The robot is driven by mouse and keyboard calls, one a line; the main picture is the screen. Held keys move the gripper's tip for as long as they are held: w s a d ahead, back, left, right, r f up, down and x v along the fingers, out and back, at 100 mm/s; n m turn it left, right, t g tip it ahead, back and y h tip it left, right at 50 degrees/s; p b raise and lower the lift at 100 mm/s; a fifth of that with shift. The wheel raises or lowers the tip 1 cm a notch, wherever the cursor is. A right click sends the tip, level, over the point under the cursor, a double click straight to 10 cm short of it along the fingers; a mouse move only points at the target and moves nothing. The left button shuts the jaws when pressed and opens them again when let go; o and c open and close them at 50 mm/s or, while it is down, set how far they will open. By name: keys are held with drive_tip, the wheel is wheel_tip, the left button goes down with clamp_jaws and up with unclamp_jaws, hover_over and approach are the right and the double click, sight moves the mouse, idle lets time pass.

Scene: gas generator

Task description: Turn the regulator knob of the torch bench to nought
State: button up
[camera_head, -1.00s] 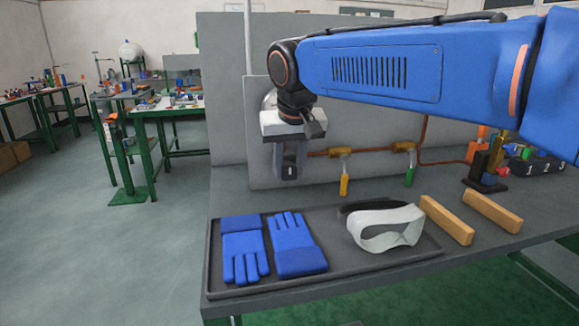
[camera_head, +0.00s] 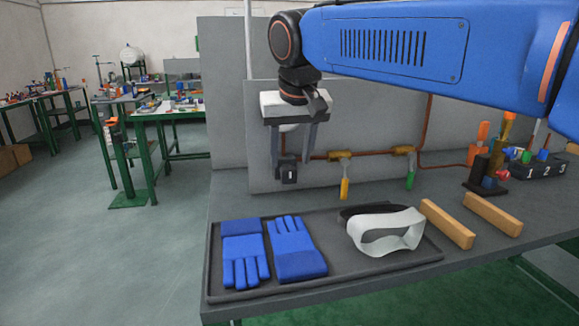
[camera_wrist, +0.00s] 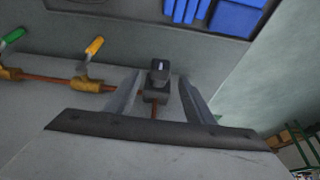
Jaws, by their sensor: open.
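The regulator knob (camera_head: 289,175) is a small dark block with a pale mark, low on the grey back panel at the left end of the copper pipe. The mark looks upright in the head view; I cannot read any scale. The knob also shows in the wrist view (camera_wrist: 160,74), between and beyond the fingertips. My gripper (camera_head: 292,152) is open just above the knob, its two fingers pointing down and spread apart. In the wrist view my gripper (camera_wrist: 162,82) has an empty gap between its fingers, and I see no clear contact with the knob.
A yellow-handled valve (camera_head: 344,188) and a green-handled valve (camera_head: 410,178) hang from the pipe to the right. A dark tray (camera_head: 340,276) holds blue gloves (camera_head: 296,250) and a white visor (camera_head: 388,232) in front. Wooden blocks (camera_head: 447,223) lie right of the tray.

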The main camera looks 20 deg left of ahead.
drive_tip(key=v, duration=1.2)
drive_tip(key=shift+s+d, duration=0.1)
drive_tip(key=d+f+m, duration=0.1)
drive_tip(key=d+f, duration=0.3)
drive_tip(key=d, duration=0.5)
drive_tip(key=d+f+m+h, duration=0.1)
drive_tip(key=d+f, duration=0.3)
drive_tip(key=d, duration=0.5)
drive_tip(key=d+f+m, duration=0.1)
drive_tip(key=d+f, duration=0.3)
drive_tip(key=d, duration=0.6)
drive_tip(key=s+d+f+m, duration=0.1)
drive_tip(key=s+d+f, duration=0.4)
drive_tip(key=f, duration=0.3)
drive_tip(key=s+d+f+m, duration=0.1)
drive_tip(key=s+d+f, duration=0.4)
drive_tip(key=d+f, duration=0.2)
drive_tip(key=s+d+f+m+t+h, duration=0.1)
drive_tip(key=s+d+f, duration=0.4)
drive_tip(key=d+f, duration=0.2)
wheel_tip(320, 180, down, 2)
drive_tip(key=shift+s+f, duration=0.1)
drive_tip(key=shift+s, duration=0.3)
